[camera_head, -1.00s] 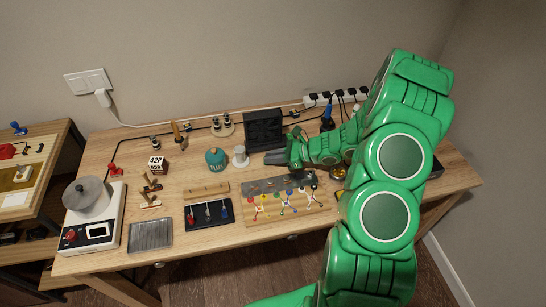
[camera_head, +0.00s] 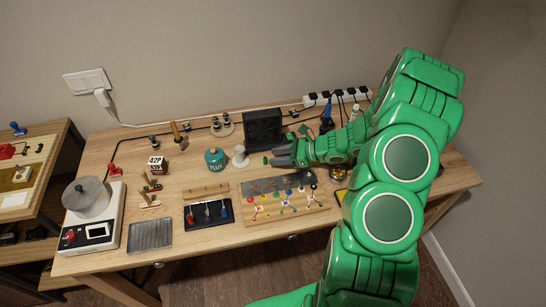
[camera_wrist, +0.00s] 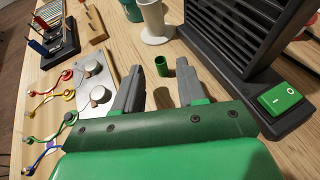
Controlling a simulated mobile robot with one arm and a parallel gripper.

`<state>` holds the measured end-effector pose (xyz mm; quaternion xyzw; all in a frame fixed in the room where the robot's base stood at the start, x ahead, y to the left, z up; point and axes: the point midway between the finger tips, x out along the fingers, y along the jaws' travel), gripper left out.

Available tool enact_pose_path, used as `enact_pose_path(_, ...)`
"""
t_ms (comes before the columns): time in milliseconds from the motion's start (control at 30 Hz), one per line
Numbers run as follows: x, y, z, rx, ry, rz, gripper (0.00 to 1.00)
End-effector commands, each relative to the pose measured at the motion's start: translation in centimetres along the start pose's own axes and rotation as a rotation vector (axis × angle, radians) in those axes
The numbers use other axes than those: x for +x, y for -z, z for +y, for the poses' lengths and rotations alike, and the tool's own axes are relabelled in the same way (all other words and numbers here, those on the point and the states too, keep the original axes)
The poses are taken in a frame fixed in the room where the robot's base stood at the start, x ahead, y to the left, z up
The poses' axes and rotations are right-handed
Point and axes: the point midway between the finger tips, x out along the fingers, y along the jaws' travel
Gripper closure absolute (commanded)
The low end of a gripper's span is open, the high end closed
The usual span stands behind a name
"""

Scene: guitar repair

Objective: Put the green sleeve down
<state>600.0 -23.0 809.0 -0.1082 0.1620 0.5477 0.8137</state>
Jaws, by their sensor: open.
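The green sleeve (camera_head: 265,161) is a small hollow cylinder. It stands upright on the wooden table, and its open top shows in the wrist view (camera_wrist: 182,67). My gripper (camera_head: 277,157) is just to the right of it in the head view, low over the table. In the wrist view my gripper's (camera_wrist: 173,78) grey fingers are spread with nothing between them. The sleeve is just beyond the fingertips, nearer the right one and apart from the palm; whether a tip touches it I cannot tell.
A black fume extractor (camera_head: 263,129) with a green switch (camera_wrist: 281,98) stands close behind. A white spool-like holder (camera_head: 240,157) and a teal flux pot (camera_head: 215,159) stand to the left. A board with coloured leads and knobs (camera_head: 285,207) lies in front.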

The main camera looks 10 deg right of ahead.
Motion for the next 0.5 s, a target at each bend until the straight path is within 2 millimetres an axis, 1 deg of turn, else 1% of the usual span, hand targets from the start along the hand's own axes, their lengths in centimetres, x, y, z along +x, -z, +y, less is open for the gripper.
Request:
enact_pose_path(33, -1.0, 0.0, -0.1, -0.001, 0.005, 0.0, 0.6)
enact_pose_path(300, -5.5, 0.0, -0.1, -0.002, 0.004, 0.001, 0.6)
enact_pose_path(500, -8.2, -0.1, -0.1, -0.002, 0.003, -0.002, 0.6)
